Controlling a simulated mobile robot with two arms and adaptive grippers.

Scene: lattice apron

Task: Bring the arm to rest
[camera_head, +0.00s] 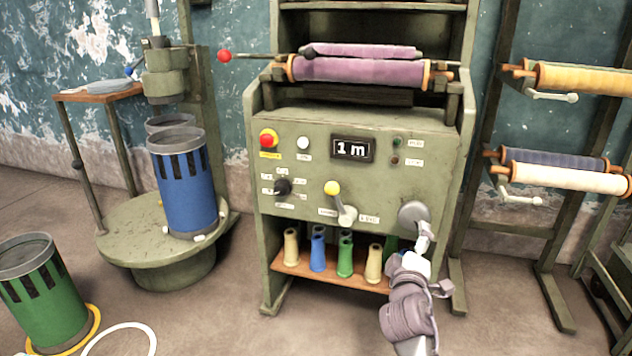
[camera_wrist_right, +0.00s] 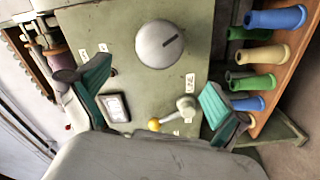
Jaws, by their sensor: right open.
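My right arm comes up from the lower right in the head view, with its gripper (camera_head: 425,238) just below the round grey knob (camera_head: 413,212) on the green machine's front panel (camera_head: 400,180). In the right wrist view, the teal-padded fingers of my right gripper (camera_wrist_right: 150,92) are spread wide with nothing between them. The knob (camera_wrist_right: 160,44) shows beyond the fingers, apart from the pads. The yellow-tipped lever (camera_wrist_right: 170,115) shows between the fingers, further off; it is also in the head view (camera_head: 340,203). My left gripper is in neither view.
The panel has a display reading "1 m" (camera_head: 352,149) and a red button (camera_head: 268,138). Several spools stand on the shelf (camera_head: 300,268) below. A rack of rolls (camera_head: 570,175) is right; a blue can (camera_head: 185,185) and a green can (camera_head: 40,295) are left.

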